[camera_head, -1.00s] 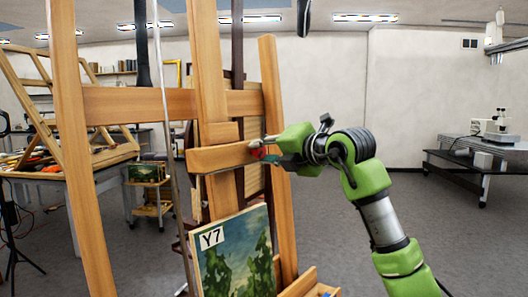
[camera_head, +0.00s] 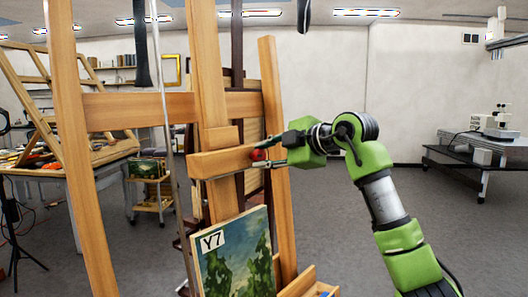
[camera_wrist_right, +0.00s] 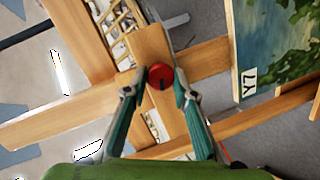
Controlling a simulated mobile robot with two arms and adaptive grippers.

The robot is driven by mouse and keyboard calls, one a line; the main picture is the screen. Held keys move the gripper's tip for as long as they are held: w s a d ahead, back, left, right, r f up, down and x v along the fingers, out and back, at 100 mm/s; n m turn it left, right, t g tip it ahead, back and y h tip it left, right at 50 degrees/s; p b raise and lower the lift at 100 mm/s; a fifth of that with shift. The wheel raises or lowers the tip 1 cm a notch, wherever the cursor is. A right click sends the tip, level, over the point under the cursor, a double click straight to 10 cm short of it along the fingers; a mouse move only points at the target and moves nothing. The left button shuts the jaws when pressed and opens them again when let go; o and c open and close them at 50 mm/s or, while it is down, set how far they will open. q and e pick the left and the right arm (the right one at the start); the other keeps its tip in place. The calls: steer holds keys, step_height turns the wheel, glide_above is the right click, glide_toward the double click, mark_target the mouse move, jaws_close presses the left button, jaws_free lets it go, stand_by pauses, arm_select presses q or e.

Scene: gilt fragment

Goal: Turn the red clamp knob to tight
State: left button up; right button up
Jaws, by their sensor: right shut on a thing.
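The red clamp knob (camera_head: 258,155) is on the end of the wooden crossbar (camera_head: 220,161) of the easel (camera_head: 205,60). My right gripper (camera_head: 262,153) reaches it from the right and is shut on it, one finger above and one below. In the right wrist view the round red knob (camera_wrist_right: 160,77) sits between the two fingertips, with a dark mark at its lower edge. The marking for tight cannot be seen. My left gripper is not in view.
A landscape painting labelled Y7 (camera_head: 236,255) stands on the easel below the crossbar. A cluttered workbench (camera_head: 50,180) is at the left. A bench with a microscope (camera_head: 495,125) stands far right. The floor between is clear.

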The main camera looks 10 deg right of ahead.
steer(key=m, duration=0.1)
steer(key=m+p, duration=0.1)
steer(key=m+y, duration=0.1)
steer(key=m, duration=0.1)
steer(key=shift+w+d+r+g+p, duration=0.15)
steer(key=shift+r+g+p, duration=0.1)
steer(key=shift+g+p, duration=0.15)
steer(key=m+p, duration=0.1)
steer(key=m, duration=0.2)
steer(key=shift+g+y+p, duration=0.3)
steer(key=shift+y+p, duration=0.05)
steer(key=shift+y, duration=0.05)
steer(key=m+y+p, duration=0.1)
steer(key=m+p, duration=0.1)
steer(key=m, duration=0.1)
steer(key=shift+d, duration=0.1)
steer(key=shift+w+f+m+g+y+p, duration=0.15)
steer(key=shift+m+g+y+p, duration=0.2)
steer(key=shift+m+p, duration=0.85)
steer(key=shift+m, duration=0.3)
steer(key=o, duration=1.1)
steer(key=shift+f, duration=0.1)
